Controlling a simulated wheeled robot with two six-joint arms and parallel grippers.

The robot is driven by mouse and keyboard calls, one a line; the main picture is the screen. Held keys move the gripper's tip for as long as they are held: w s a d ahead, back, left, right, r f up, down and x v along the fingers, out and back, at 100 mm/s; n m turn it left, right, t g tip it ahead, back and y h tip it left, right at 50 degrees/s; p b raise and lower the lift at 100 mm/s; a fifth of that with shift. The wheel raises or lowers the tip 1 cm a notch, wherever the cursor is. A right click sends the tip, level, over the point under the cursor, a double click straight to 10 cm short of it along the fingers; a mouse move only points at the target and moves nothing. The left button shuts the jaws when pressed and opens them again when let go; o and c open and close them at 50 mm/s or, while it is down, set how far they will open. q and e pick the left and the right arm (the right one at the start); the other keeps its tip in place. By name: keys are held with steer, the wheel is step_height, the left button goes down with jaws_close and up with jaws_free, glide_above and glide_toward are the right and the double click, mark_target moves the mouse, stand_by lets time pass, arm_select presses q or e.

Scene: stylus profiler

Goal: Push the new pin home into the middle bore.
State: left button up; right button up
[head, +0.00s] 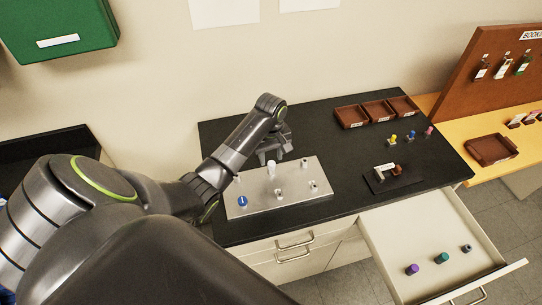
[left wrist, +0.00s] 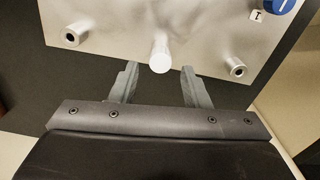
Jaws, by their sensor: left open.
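A silver plate (head: 256,189) lies on the black bench top. A white pin (head: 271,168) stands upright near the plate's middle; it also shows in the left wrist view (left wrist: 160,56). The bore under it is hidden, and I cannot tell how deep it sits. My left gripper (head: 274,149) is over the plate's far side, beside the pin. In the left wrist view the left gripper (left wrist: 160,84) is open and empty, its fingertips apart with the pin's top just beyond the gap between them. My right gripper is not in view.
Metal bushings (left wrist: 73,35) (left wrist: 236,67) and a blue knob (head: 242,201) rise from the plate. A black stand (head: 393,179) sits to the right, with brown trays (head: 351,116) behind. An open drawer (head: 400,245) holds several coloured caps. The bench between plate and trays is clear.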

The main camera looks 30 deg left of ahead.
mark_target(271, 162)
arm_select(q)
steer(key=shift+r, duration=2.5)
